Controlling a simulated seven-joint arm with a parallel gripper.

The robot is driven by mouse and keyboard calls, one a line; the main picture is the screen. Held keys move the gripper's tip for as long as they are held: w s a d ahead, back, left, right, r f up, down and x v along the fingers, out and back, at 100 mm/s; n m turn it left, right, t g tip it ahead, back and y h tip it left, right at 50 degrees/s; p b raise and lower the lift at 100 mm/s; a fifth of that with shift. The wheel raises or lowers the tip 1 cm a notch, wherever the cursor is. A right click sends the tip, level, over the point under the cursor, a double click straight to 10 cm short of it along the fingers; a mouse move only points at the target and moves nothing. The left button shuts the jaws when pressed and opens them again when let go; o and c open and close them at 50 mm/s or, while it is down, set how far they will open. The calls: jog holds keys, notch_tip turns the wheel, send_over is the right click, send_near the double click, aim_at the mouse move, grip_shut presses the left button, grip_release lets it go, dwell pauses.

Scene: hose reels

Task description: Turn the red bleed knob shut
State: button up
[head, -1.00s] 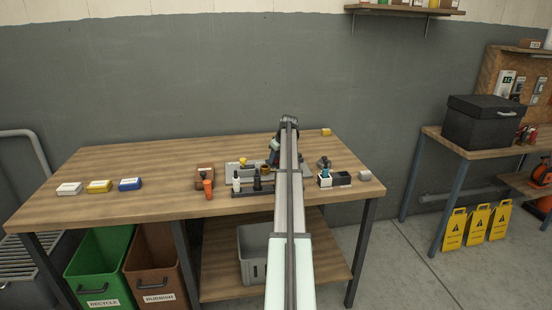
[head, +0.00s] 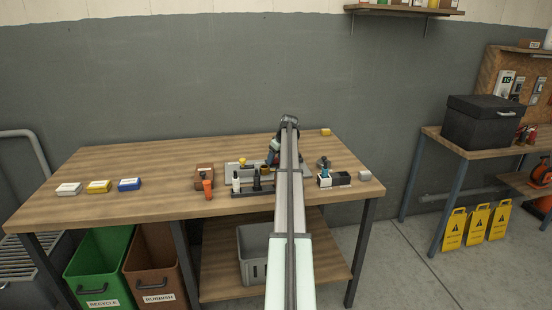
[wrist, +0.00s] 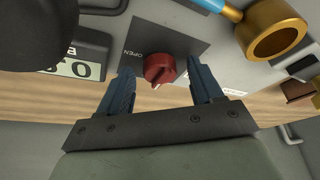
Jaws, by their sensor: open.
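The red bleed knob (wrist: 159,70) sits on a dark plate marked "OPEN" (wrist: 165,38) on a grey panel in the wrist view. A pale pointer mark shows at its lower edge. My gripper (wrist: 160,80) is open, with one blue finger on each side of the knob and a visible gap on both sides. In the head view my arm hides the knob, and my gripper's fingers do not show there.
A brass ring fitting (wrist: 273,35) with a blue pipe is right of the knob in the wrist view. A display (wrist: 80,69) and a black round part (wrist: 42,30) are left. Bottles in a rack (head: 253,190) stand left of my arm on the bench (head: 130,205).

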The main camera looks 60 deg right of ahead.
jog(key=shift+r, duration=0.15)
jog(key=v, duration=1.3)
jog(key=shift+r, duration=0.3)
